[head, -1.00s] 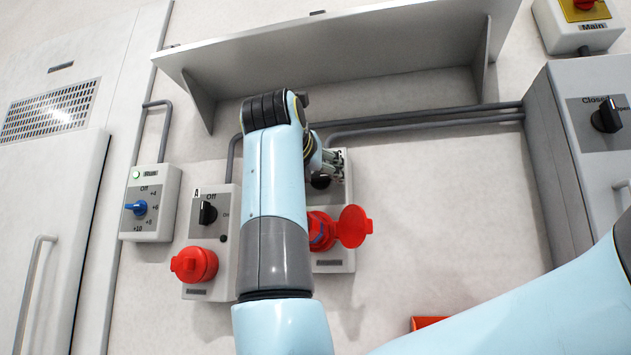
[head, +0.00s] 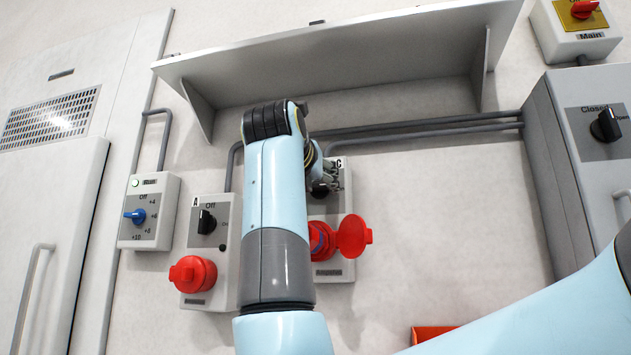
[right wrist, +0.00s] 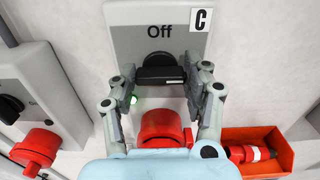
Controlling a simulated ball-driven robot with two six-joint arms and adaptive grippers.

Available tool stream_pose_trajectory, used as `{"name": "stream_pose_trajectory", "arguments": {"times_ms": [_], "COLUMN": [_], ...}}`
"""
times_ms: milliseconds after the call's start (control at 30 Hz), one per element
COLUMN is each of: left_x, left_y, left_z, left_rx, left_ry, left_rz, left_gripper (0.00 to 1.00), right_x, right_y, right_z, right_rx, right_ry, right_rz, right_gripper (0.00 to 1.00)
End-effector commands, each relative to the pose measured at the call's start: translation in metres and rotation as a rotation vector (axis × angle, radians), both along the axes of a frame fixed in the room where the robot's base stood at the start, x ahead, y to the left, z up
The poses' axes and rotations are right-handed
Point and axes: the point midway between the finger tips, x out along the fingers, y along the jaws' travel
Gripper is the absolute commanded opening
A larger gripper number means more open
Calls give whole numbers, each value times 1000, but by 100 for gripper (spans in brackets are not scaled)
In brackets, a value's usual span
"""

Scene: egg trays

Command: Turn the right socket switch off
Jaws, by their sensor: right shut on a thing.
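The right socket box, marked C (head: 345,205), is on the wall, partly hidden behind my right arm in the head view. Its black switch knob (right wrist: 160,75) shows in the right wrist view under the word "Off", with its bar lying sideways. A green lamp (right wrist: 133,99) glows below the knob at left. My right gripper (right wrist: 162,78) is shut on the knob, one finger at each end of the bar. In the head view the right gripper (head: 326,180) is at the box's upper part, its fingertips partly hidden. My left gripper is not in view.
The box's red socket (head: 352,236) has its lid open to the right. Socket box A (head: 222,260) and a blue-knob control box (head: 160,222) are to the left. A shelf (head: 340,65) is above. A red bin (right wrist: 285,150) with a red plug (right wrist: 250,153) is at lower right.

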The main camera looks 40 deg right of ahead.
Motion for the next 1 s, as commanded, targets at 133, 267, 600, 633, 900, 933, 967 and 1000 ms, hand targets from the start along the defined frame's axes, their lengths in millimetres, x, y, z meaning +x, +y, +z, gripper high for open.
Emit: {"name": "stream_pose_trajectory", "arguments": {"times_ms": [133,267,600,633,900,933,967,1000], "left_x": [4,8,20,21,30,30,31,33], "left_y": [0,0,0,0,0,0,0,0], "left_z": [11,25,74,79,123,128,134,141], "left_rx": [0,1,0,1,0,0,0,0], "left_ry": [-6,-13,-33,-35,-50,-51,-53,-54], "left_rz": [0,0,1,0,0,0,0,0], "left_gripper": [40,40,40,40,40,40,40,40], "right_x": [0,0,1,1,2,2,2,2], "right_y": [1,1,2,2,2,2,2,3], "right_z": [3,5,6,6,6,6,6,6], "right_rx": [-34,-87,-288,-307,-475,-492,-512,-536], "right_ry": [42,106,342,364,561,582,604,633], "right_rz": [1,1,2,2,2,3,3,3], "right_gripper": [17,17,17,17,17,17,17,17]}}
